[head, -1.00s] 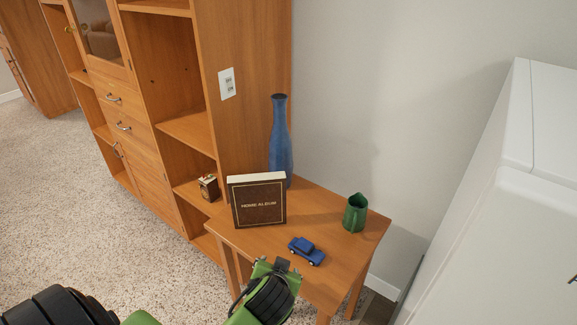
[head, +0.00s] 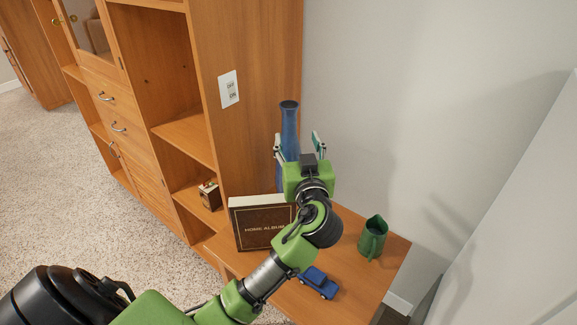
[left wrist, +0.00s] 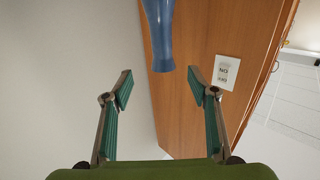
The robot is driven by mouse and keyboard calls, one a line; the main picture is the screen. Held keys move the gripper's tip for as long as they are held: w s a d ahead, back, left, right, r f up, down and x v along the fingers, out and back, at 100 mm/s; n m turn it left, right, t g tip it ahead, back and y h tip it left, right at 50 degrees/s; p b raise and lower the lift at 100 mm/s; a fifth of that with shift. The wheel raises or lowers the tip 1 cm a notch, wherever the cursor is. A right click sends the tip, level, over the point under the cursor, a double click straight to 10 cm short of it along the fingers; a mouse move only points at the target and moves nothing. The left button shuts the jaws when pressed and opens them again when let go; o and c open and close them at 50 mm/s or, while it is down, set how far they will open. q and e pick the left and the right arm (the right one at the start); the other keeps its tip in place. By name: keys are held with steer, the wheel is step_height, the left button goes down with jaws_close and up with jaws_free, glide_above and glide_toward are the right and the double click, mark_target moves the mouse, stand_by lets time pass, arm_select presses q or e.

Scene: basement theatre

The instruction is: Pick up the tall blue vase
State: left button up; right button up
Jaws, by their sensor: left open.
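The tall blue vase (head: 290,128) stands upright at the back of the small wooden table, close to the cabinet side and the wall. My left gripper (head: 298,142) is open and reaches over the table at the vase, with one finger on each side of its body in the head view. The gripper and wrist hide the vase's lower part there. In the left wrist view the vase (left wrist: 161,35) shows at the top, ahead of and between the open fingertips (left wrist: 160,83), apart from both. My right gripper is not in view.
A brown home album (head: 262,224) stands at the table's (head: 372,282) left side, near my arm. A blue toy car (head: 318,282) lies below my forearm, and a green pitcher (head: 372,237) stands to the right. The tall cabinet (head: 250,60) borders the vase on the left.

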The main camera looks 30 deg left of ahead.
mark_target(291, 115)
arm_select(q)
steer(key=x, duration=0.2)
steer(key=p+x, duration=0.1)
steer(key=x, duration=0.2)
steer(key=r+p+x, duration=0.1)
steer(key=x, duration=0.1)
steer(key=shift+w+a+r, duration=0.1)
steer(key=shift+a+r, duration=0.05)
steer(key=shift+w+a, duration=0.2)
steer(key=shift+w, duration=0.05)
steer(key=shift+w+a, duration=0.15)
steer(key=shift+a, duration=0.05)
steer(key=p+x, duration=0.2)
steer(key=x, duration=0.2)
steer(key=shift+a+p, duration=0.25)
steer(key=shift+p, duration=0.05)
steer(key=shift+w+a, duration=0.15)
steer(key=shift+c, duration=0.9)
jaws_close()
steer(key=shift+r, duration=0.15)
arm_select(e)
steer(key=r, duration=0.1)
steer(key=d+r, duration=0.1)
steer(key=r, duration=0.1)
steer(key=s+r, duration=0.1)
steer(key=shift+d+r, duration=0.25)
